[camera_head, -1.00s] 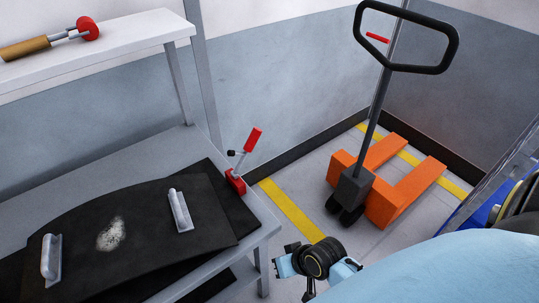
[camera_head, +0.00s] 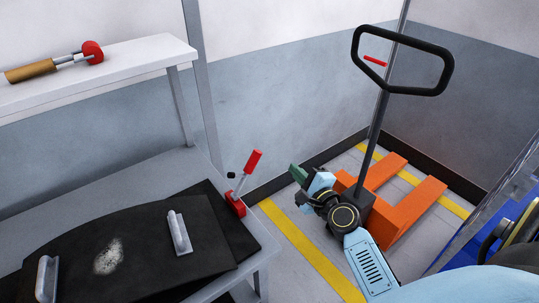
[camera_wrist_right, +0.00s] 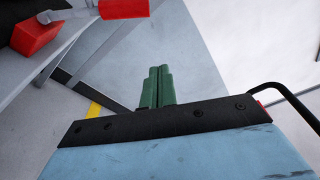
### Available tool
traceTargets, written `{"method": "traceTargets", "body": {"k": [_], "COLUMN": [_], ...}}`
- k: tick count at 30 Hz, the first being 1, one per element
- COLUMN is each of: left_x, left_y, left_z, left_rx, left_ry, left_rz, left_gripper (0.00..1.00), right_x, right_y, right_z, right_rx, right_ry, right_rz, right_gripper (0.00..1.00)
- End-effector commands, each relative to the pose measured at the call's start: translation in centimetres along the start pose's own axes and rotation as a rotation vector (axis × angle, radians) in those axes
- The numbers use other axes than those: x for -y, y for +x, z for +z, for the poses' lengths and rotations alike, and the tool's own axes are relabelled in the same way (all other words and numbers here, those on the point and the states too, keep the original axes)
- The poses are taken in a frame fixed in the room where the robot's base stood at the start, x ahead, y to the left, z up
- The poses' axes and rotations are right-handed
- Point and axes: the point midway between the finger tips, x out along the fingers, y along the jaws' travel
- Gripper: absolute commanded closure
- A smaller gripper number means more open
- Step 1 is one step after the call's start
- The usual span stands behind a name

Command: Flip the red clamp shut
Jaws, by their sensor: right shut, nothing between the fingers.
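The red clamp (camera_head: 237,204) sits at the right edge of the grey workbench, beside the black sheet. Its red handle (camera_head: 253,161) stands up, tilted to the right. In the right wrist view, the clamp's red base (camera_wrist_right: 35,32) and red handle (camera_wrist_right: 123,8) show at the upper left. My right gripper (camera_head: 296,172) is to the right of the clamp, apart from it, in front of the pallet jack. Its green fingers are together and empty in the right wrist view (camera_wrist_right: 157,87). My left gripper is out of view.
A black sheet (camera_head: 150,235) with two grey handles lies on the workbench (camera_head: 90,187). A white shelf (camera_head: 120,62) holds a tool with a red head (camera_head: 92,51). An orange pallet jack (camera_head: 412,212) stands behind my right arm. A yellow line (camera_head: 305,247) crosses the floor.

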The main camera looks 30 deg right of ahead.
Motion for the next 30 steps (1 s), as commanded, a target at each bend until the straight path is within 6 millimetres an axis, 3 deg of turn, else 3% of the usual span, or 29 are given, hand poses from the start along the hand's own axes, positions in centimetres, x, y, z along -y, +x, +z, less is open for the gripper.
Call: {"method": "traceTargets", "body": {"k": [5, 10, 23, 30], "left_x": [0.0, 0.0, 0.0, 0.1], "left_y": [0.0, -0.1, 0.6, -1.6], "left_z": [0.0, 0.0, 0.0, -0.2], "left_rx": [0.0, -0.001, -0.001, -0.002], "left_ry": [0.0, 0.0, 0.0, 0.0], "left_rz": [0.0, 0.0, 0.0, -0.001], "left_gripper": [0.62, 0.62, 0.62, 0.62], "right_x": [0.0, 0.0, -0.1, 0.1], "right_y": [0.1, 1.6, 10.0, 8.9], "right_z": [0.1, 0.1, 0.1, 3.2], "right_rx": [0.002, 0.003, 0.004, 0.003], "right_ry": [-0.003, -0.005, -0.006, -0.005], "right_rz": [0.001, 0.0, 0.001, 0.004], "right_gripper": [1.0, 1.0, 1.0, 1.0]}}
